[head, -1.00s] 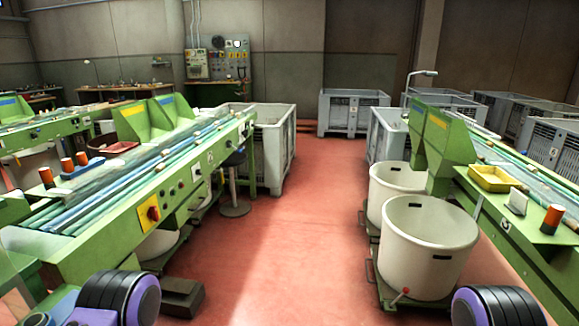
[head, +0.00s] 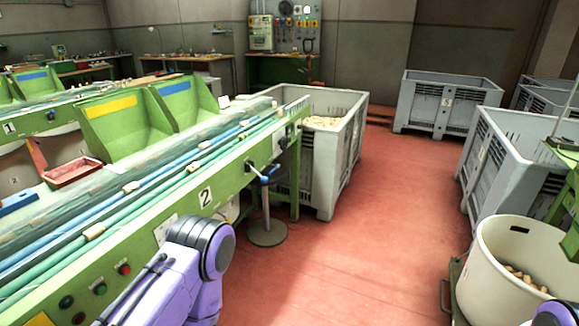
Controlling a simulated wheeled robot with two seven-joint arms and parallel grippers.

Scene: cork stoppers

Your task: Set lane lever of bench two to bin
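Bench two (head: 237,178) is the long green bench on the left with a "2" plate on its front. A lever with a blue handle (head: 270,171) and a dark pivot sits on that front, right of the plate and near the bench's far end. Its handle points to the right; any markings beside it are too small to read. A grey bin (head: 348,150) with corks stands at the bench's far end. My purple left arm shows in front of the bench, short of the lever. Neither gripper is in view.
A stool base (head: 268,233) stands on the floor below the lever. A white tub (head: 510,262) with corks and grey crates (head: 510,150) line the right. Bench one (head: 32,122) is behind on the left. The red aisle floor (head: 370,235) is clear.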

